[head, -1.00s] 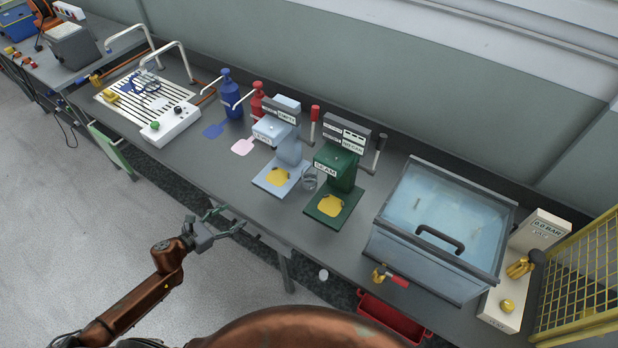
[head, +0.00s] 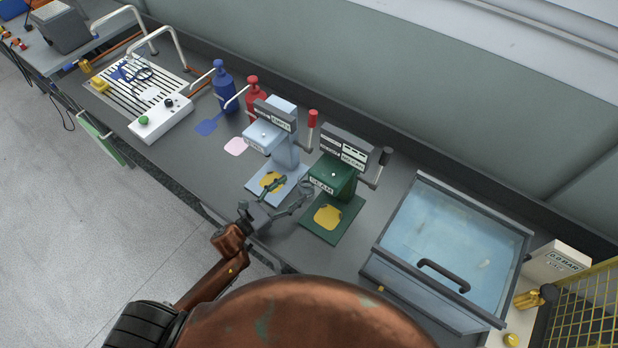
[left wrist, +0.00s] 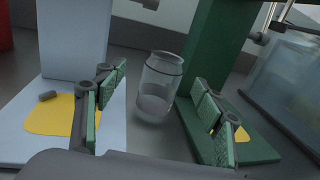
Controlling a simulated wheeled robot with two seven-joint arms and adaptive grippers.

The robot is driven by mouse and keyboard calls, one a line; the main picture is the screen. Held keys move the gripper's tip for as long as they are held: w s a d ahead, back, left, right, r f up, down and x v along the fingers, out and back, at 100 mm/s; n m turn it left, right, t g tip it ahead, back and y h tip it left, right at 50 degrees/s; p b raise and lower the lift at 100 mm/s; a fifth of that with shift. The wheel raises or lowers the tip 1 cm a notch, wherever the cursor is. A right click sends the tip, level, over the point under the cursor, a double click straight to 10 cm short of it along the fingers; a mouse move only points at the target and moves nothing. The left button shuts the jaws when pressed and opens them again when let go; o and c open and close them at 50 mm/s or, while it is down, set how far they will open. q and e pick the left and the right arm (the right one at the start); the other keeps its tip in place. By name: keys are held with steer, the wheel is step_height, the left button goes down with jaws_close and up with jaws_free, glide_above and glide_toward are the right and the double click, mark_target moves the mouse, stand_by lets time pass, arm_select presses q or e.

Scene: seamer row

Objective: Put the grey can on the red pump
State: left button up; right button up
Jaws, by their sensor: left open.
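The grey can (left wrist: 160,84) looks like a pale, see-through jar with a dark ring near its top. It stands upright on the bench between the light-blue machine and the green machine. In the head view the can (head: 307,186) is partly hidden by my left gripper (head: 288,192). That gripper is open and empty, low over the bench, with its fingers pointing at the can and spread to either side of it in the wrist view. My right gripper is out of view.
The light-blue machine (head: 284,152) and green machine (head: 340,178) flank the can closely, each with a yellow patch on its base. A blue pump (head: 223,88) stands left of the red one. A lidded water tank (head: 455,235) is at the right.

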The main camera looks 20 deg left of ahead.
mark_target(300, 186)
arm_select(q)
steer(key=shift+w+d+r, duration=0.1)
steer(key=shift+w+d, duration=0.2)
steer(key=shift+w, duration=0.05)
steer(key=shift+x, duration=0.85)
steer(key=x, duration=0.3)
steer(key=shift+d, duration=0.35)
steer(key=shift+w+d+f, duration=0.1)
steer(key=shift+w+f, duration=0.1)
steer(key=shift+f, duration=0.05)
steer(key=c, duration=1)
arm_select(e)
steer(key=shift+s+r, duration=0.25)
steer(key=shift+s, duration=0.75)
